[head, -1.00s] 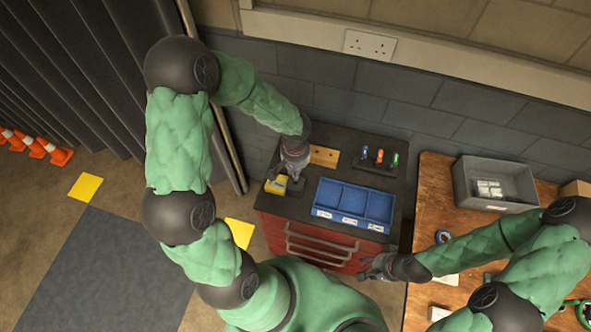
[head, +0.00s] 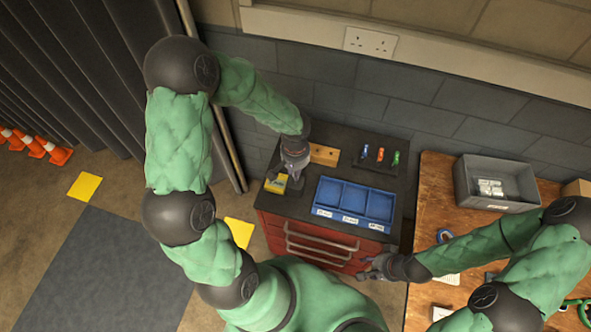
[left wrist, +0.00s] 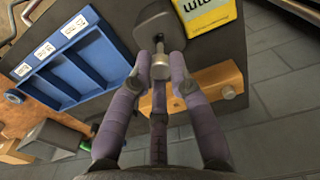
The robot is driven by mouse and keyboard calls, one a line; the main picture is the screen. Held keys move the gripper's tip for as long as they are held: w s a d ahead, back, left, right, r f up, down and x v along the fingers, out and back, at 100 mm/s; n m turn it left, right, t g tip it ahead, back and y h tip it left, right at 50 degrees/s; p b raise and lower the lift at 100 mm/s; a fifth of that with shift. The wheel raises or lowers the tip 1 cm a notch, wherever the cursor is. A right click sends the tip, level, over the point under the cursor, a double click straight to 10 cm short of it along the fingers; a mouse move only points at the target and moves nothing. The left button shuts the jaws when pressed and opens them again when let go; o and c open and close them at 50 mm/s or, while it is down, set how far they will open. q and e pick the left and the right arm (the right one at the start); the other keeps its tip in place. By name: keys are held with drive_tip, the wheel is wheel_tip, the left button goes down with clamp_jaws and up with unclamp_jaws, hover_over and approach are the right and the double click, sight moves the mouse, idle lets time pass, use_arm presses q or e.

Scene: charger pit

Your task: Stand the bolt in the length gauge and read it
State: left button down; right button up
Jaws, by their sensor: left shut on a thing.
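My left gripper (head: 296,182) is over the back left of the dark cabinet top, beside a small yellow item (head: 275,184). In the left wrist view the left gripper (left wrist: 160,62) is shut on a grey metal bolt (left wrist: 160,72), its round head between the fingers. The bolt's far end meets or overlaps a dark grey block (left wrist: 156,22), perhaps the length gauge; I cannot tell whether it is seated. The yellow item, a printed plate (left wrist: 208,12), is next to that block. My right gripper (head: 368,268) looks open and empty, in front of the red drawers.
A blue three-compartment tray (head: 340,219) with white labels is close to the left gripper. A wooden block (head: 324,154) and a rack with blue, red and green items (head: 380,156) stand behind. A grey bin (head: 470,196) is on the wooden bench (head: 432,190) at right.

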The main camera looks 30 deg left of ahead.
use_arm(q)
drive_tip(key=shift+f+b, duration=2.25)
drive_tip(key=shift+f, duration=0.05)
idle(0.7)
drive_tip(key=c, duration=1.1)
unclamp_jaws()
wheel_tip(320, 180, up, 12)
idle(0.5)
